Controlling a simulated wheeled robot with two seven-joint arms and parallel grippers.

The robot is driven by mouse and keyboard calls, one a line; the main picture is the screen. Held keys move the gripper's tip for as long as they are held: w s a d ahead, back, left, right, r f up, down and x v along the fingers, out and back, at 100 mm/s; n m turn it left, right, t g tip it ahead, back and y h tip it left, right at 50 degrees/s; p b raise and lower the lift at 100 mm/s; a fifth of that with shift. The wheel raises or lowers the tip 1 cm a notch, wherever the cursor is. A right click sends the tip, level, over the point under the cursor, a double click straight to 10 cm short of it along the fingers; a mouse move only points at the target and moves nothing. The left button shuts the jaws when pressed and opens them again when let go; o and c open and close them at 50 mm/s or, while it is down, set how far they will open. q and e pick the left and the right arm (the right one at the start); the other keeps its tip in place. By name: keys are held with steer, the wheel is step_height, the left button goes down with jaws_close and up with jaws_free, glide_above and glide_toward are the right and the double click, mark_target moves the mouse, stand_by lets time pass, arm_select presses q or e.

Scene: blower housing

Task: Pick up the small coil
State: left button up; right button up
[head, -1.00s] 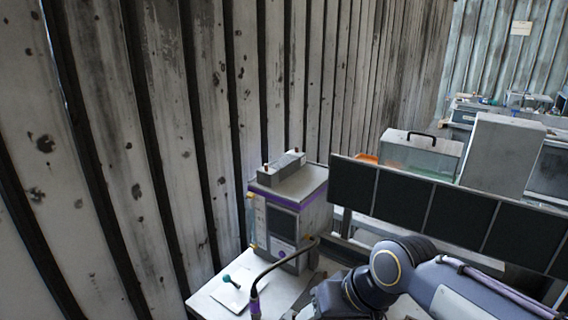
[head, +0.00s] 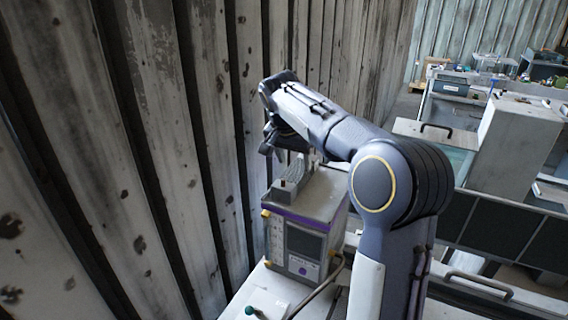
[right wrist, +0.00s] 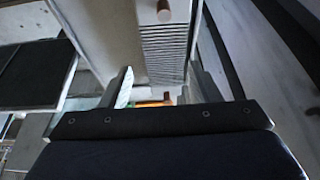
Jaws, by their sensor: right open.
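The small coil appears to be the grey ribbed block (head: 290,180) lying on top of the purple-banded machine (head: 305,235). It also shows in the right wrist view as a ribbed grey face (right wrist: 165,45) with a brown round post at its top. The gripper and forearm hide part of the block in the head view. My left gripper is out of view.
A corrugated, stained wall (head: 150,150) stands close on the left and behind the machine. A white table top (head: 255,296) with a teal-knobbed item lies in front. Dark panels (head: 500,235) and a clear box with a black handle (head: 437,143) stand to the right.

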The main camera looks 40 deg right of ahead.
mark_target(296, 170)
steer(key=shift+w+d+f, duration=0.55)
steer(key=shift+w+f, duration=0.3)
steer(key=shift+s+d+f, duration=0.15)
steer(key=shift+f, duration=0.2)
steer(key=x, duration=0.4)
steer(key=shift+f, duration=0.45)
steer(key=c, duration=0.9)
steer(key=shift+c, duration=0.2)
steer(key=shift+r, duration=0.2)
